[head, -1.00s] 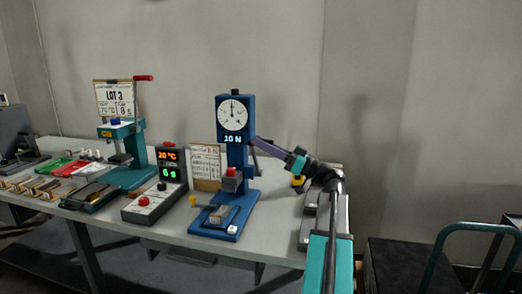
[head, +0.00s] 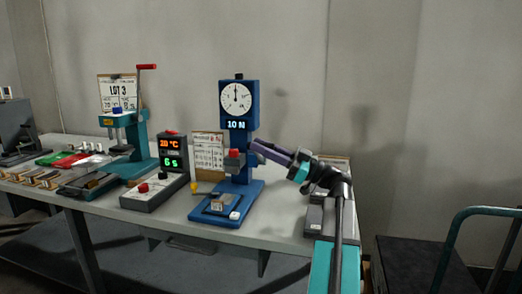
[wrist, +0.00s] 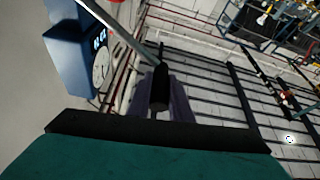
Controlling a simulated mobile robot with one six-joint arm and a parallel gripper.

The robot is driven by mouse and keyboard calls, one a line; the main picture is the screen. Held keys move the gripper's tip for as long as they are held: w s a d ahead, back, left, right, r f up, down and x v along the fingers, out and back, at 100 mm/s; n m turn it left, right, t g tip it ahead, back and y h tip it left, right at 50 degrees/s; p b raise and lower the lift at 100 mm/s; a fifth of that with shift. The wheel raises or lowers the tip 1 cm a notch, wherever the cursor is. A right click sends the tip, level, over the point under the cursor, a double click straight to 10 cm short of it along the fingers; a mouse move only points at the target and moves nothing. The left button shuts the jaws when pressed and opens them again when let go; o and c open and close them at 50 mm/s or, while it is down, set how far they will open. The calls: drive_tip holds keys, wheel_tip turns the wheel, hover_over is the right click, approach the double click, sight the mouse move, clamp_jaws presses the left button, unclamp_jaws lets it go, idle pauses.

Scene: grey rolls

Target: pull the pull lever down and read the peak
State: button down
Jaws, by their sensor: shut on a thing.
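The blue force tester (head: 240,140) stands on the bench in the head view, with a round white dial (head: 236,98) and a display (head: 236,125) reading 10 N. The dial's needle points about straight up. My gripper (head: 256,148) is at the tester's right side, its purple fingers reaching in from the right. In the wrist view the pull lever (wrist: 140,42) is a grey rod ending in a black grip (wrist: 160,88), which sits between my fingers, shut on it. In the head view my fingers mostly hide the lever.
A controller box (head: 172,160) showing 10 °C and 6 s stands left of the tester. A notice board (head: 208,150) stands behind. A teal press (head: 135,140) with a red-handled lever is farther left. A dark cart (head: 415,265) stands at the right.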

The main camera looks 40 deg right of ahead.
drive_tip(key=shift+s+a+f+b, duration=0.25)
drive_tip(key=shift+a+f+b, duration=0.1)
drive_tip(key=shift+f+b, duration=0.25)
drive_tip(key=shift+f, duration=0.25)
drive_tip(key=c, duration=1.6)
unclamp_jaws()
drive_tip(key=shift+s, duration=0.1)
drive_tip(key=shift+r, duration=0.15)
drive_tip(key=shift+d, duration=0.1)
drive_tip(key=shift+s+d+f, duration=0.2)
drive_tip(key=shift+s+d, duration=0.1)
drive_tip(key=shift+s, duration=0.15)
drive_tip(key=s+d, duration=0.3)
drive_tip(key=s, duration=0.1)
drive_tip(key=s+d+f+p, duration=0.1)
drive_tip(key=s+d, duration=0.1)
drive_tip(key=s, duration=0.2)
drive_tip(key=s+d+p, duration=0.1)
drive_tip(key=s+d, duration=0.2)
drive_tip(key=s, duration=0.1)
drive_tip(key=shift+s+d+f, duration=0.3)
drive_tip(key=shift+s+d, duration=0.05)
